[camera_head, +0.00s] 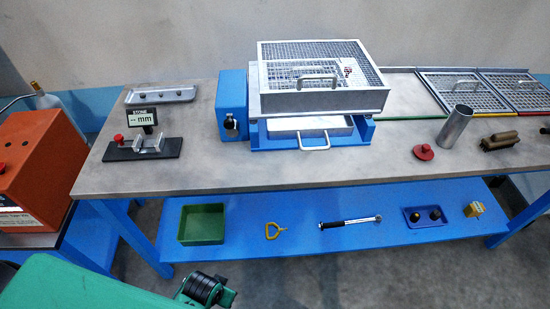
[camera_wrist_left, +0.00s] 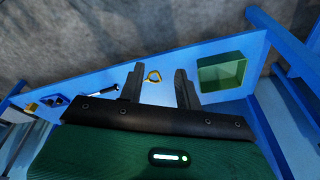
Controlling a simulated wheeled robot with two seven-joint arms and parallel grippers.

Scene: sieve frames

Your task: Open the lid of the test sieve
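The test sieve (camera_head: 322,102) is a grey metal box on a blue machine on the bench in the head view. Its lid (camera_head: 290,52) is a wire mesh in a metal frame with a bar handle (camera_head: 316,80) near the front. My right gripper is in no view.
Spare mesh frames (camera_head: 464,93), a metal cylinder (camera_head: 455,126), a red knob piece (camera_head: 423,152) and a brush (camera_head: 499,141) are right of the sieve. A gauge stand (camera_head: 145,140) is left. The blue shelf (camera_head: 290,237) below holds a green tray (camera_head: 202,224) and a yellow ring (camera_head: 273,230).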

